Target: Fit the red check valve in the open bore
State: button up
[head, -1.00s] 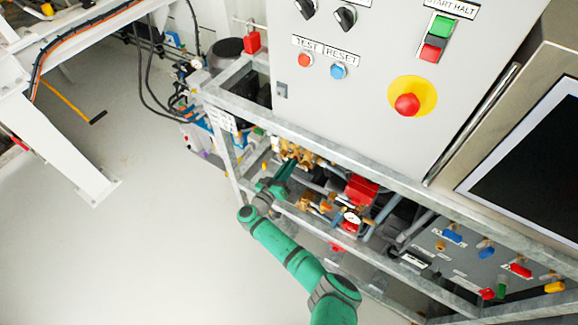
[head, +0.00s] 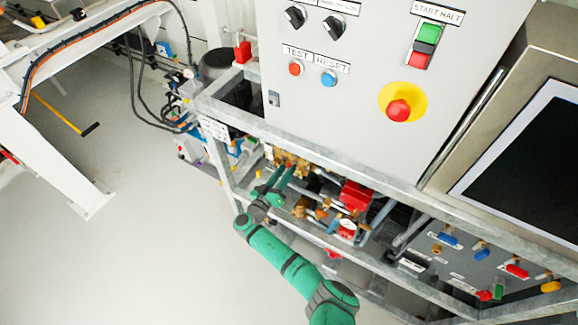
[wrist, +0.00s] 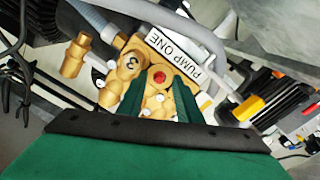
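In the wrist view the brass pump block labelled PUMP ONE (wrist: 150,103) fills the middle. A small round red piece (wrist: 158,76), which looks like the red check valve, shows at the block, between the lines of my two fingers. A round dark-ringed opening (wrist: 131,62) lies up and left of it; its inside is hard to make out. My gripper (wrist: 157,84) has its green fingers apart, with brass showing between them, and points at the block. In the head view my gripper (head: 280,178) reaches through the frame to the brass pump (head: 290,158); contact cannot be told.
Grey frame rails (head: 310,160) run above and below my arm. In the wrist view a brass fitting (wrist: 75,56) and a grey hose (wrist: 190,25) are close to the fingers.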

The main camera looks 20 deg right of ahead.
jog(key=v, duration=1)
jog(key=shift+s+a, duration=0.25)
jog(key=shift+a, duration=0.05)
jog(key=shift+s, duration=0.1)
